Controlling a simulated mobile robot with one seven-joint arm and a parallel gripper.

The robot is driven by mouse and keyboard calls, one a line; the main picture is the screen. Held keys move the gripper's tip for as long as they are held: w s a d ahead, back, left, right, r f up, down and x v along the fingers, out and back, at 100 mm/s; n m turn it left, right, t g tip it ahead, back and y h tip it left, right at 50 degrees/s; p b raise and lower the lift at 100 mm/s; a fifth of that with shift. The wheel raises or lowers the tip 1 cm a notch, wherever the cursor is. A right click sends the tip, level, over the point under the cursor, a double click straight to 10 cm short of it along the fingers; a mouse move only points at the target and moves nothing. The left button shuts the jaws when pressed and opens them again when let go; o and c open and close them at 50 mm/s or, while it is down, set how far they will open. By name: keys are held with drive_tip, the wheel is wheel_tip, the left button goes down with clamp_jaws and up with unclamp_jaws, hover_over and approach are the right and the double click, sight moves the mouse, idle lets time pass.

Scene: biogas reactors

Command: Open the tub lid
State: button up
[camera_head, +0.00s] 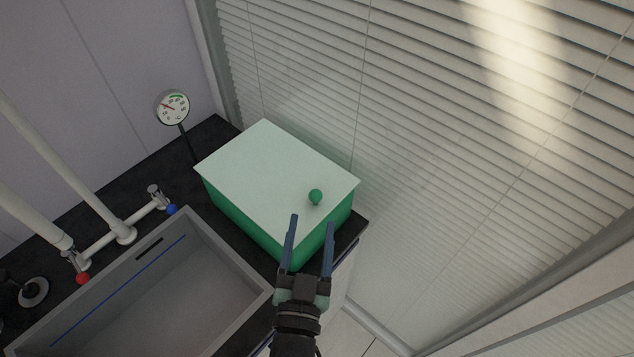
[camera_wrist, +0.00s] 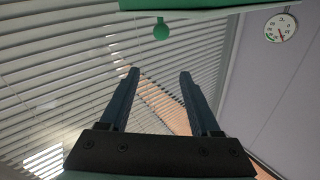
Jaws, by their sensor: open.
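The green tub (camera_head: 234,214) stands on the dark counter with a pale, flat lid (camera_head: 265,165) lying shut on top. A round green knob (camera_head: 316,196) sits near the lid's right front edge. My gripper (camera_head: 311,222) is open and empty, its two blue fingers pointing toward the knob and apart from it. In the wrist view the knob (camera_wrist: 161,29) hangs at the top of the picture, beyond and between the open fingertips (camera_wrist: 160,72). The tub's edge (camera_wrist: 175,4) shows above it.
A grey sink basin (camera_head: 170,290) lies left of the tub, with white pipes and taps (camera_head: 124,234) behind it. A round gauge (camera_head: 173,107) stands at the back left. Window blinds (camera_head: 420,130) rise close behind and right of the tub. The counter ends just right of the tub.

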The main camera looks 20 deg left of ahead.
sight(315, 201)
drive_tip(key=shift+g, duration=0.3)
drive_tip(key=w+a+f+p, duration=0.1)
drive_tip(key=w, duration=0.2)
drive_tip(key=w+a+f, duration=0.1)
drive_tip(key=w, duration=0.2)
drive_tip(key=w+a+f+p, duration=0.1)
drive_tip(key=w, duration=0.2)
drive_tip(key=shift+w+f+p, duration=0.15)
drive_tip(key=shift+w+p, duration=0.15)
drive_tip(key=shift+w, duration=0.1)
clamp_jaws()
idle(1.2)
